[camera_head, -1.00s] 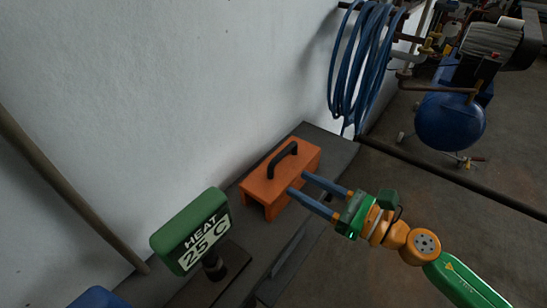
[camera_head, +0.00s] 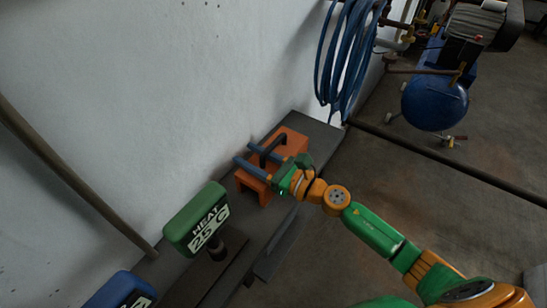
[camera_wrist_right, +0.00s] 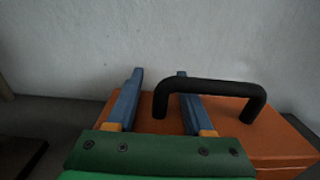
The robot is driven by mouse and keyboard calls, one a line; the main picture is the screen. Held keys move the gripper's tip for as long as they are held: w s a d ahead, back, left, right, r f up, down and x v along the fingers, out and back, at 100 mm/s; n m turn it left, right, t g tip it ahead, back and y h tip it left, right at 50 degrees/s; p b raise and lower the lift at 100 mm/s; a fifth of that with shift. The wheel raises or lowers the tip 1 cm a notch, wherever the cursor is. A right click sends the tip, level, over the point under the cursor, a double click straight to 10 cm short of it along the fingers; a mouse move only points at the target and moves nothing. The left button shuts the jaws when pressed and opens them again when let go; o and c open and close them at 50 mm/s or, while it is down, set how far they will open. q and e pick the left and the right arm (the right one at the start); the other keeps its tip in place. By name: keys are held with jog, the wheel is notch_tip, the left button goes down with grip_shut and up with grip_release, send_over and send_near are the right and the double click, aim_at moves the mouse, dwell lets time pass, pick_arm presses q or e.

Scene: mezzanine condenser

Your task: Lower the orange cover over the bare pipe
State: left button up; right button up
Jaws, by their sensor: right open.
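The orange cover (camera_head: 288,151) stands on a dark bench top against the wall. It is a box with an arched opening at its near end and a black handle (camera_head: 272,150) on top. My right gripper (camera_head: 244,150) is open, its two blue fingers reaching across the cover's top near the handle. In the right wrist view the handle (camera_wrist_right: 225,87) has its left leg between the fingers (camera_wrist_right: 160,75), and its bar crosses the right finger. I cannot tell whether they touch. I cannot make out the bare pipe. My left gripper is out of view.
A green sign reading HEAT 25 C (camera_head: 197,220) stands on a post left of the cover. A blue sign (camera_head: 120,292) is further left. A blue hose coil (camera_head: 342,60) hangs on the wall behind. A compressor tank (camera_head: 435,103) stands on the floor at right.

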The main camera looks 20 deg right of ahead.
jog(key=shift+s+d, duration=0.1)
grip_shut()
dwell(1.2)
